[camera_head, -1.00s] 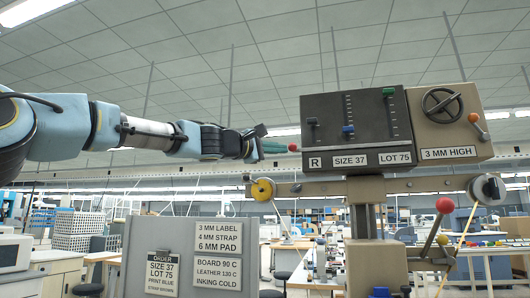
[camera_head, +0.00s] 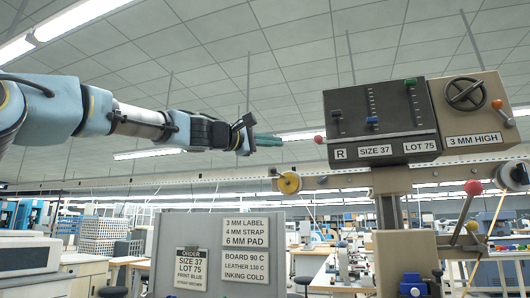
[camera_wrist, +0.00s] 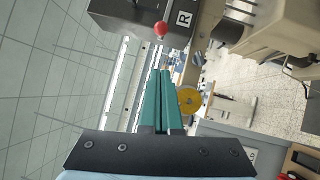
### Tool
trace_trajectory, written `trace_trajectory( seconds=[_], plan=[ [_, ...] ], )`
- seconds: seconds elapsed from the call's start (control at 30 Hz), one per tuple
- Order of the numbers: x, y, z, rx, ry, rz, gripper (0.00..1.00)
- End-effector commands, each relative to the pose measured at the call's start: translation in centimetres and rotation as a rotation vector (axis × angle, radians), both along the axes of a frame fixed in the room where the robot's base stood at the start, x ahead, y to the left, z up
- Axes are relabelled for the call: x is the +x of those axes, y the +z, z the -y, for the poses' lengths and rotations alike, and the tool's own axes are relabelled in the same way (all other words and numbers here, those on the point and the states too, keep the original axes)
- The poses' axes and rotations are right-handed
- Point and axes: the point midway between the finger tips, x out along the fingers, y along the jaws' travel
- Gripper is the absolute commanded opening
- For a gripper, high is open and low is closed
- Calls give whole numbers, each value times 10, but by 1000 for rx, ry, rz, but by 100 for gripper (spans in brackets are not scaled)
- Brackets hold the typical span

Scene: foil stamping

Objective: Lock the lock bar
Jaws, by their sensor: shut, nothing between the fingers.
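The stamping machine's dark control box (camera_head: 350,136) is at the right in the head view. A red ball knob (camera_head: 319,139) sits at its left side. The knob also shows at the top of the wrist view (camera_wrist: 161,29). I cannot tell for sure which part is the lock bar. My gripper (camera_head: 281,141) is left of the knob, with a gap between fingertips and knob. Its teal fingers are shut and empty; in the wrist view the fingertips (camera_wrist: 160,72) point toward the box.
A yellow reel (camera_head: 288,182) hangs on the machine's crossbar below my gripper. A lever with a red ball (camera_head: 473,187) stands lower right. A round handwheel (camera_head: 466,94) is on the light box. A grey panel with labels (camera_head: 216,232) stands below my arm.

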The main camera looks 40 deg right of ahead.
Motion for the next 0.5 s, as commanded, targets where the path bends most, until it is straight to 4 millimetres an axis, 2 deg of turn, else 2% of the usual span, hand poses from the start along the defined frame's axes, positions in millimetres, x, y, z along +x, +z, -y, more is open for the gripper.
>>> trace_trajectory(
  seconds=[0.03, 0.2, 0.5],
  plan=[
    [2, -6, -7, 2, 6, 3, 0],
    [1, -6, -22, 0, 3, 2, 0],
    [0, -4, -29, 0, 1, 0, 0]
  ],
)
